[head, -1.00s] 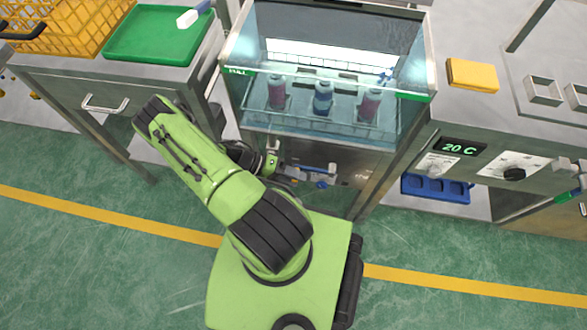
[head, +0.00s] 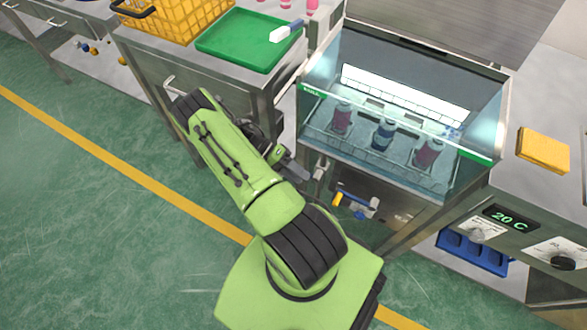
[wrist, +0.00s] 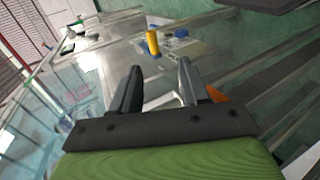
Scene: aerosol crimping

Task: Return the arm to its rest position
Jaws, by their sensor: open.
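My gripper shows in the wrist view (wrist: 155,85) with its two fingers apart and nothing between them. In the head view my green arm is folded over my base, and the gripper (head: 292,168) is partly hidden behind it, close to the front of the glass-walled bath. The bath (head: 475,158) holds a rack with a pink can (head: 342,118), a blue can (head: 383,134) and another pink can (head: 427,152), all upright. A yellow handle (wrist: 153,43) on the bath's front lies beyond the fingertips in the wrist view.
A green tray (head: 225,48) with a white-and-blue tool (head: 285,32) and a yellow crate (head: 180,22) stand on the left bench. A yellow sponge (head: 543,150) lies on the right counter, above a blue tray (head: 470,252). The green floor at left is clear.

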